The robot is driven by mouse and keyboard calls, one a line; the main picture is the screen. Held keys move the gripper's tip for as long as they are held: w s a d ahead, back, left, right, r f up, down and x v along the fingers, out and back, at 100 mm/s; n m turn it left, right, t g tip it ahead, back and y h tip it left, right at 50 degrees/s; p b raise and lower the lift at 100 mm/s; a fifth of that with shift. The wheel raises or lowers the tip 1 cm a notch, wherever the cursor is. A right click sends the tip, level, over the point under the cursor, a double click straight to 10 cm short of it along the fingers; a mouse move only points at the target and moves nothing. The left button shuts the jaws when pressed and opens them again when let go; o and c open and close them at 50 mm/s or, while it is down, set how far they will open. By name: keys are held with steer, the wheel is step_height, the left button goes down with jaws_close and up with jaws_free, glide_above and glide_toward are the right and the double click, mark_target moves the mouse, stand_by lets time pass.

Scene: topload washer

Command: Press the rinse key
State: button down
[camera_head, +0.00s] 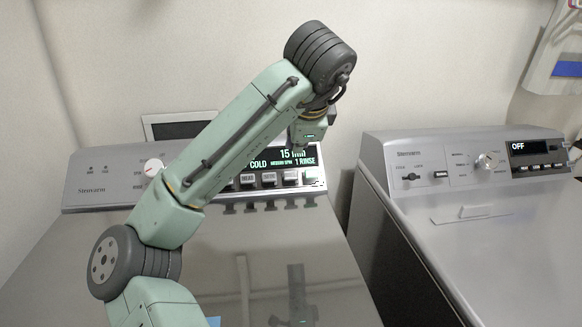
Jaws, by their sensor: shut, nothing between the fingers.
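The left washer's control panel (100,183) has a lit display (262,164) reading "15 min", "COLD", "MEDIUM SPIN" and "1 RINSE". My gripper (302,140) is shut and empty, in front of the display's upper right in the picture. It appears apart from the keys, though its depth is hard to judge. My forearm hides the panel's middle.
A round dial (153,167) with a red mark sits left of my forearm. The washer's flat metal lid (255,255) lies in front and reflects the keys. A second appliance (480,230) stands to the right, its display reading "OFF", with a dark gap between.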

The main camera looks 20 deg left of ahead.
mark_target(291, 174)
steer(key=b+x, duration=0.3)
steer(key=x, duration=1.1)
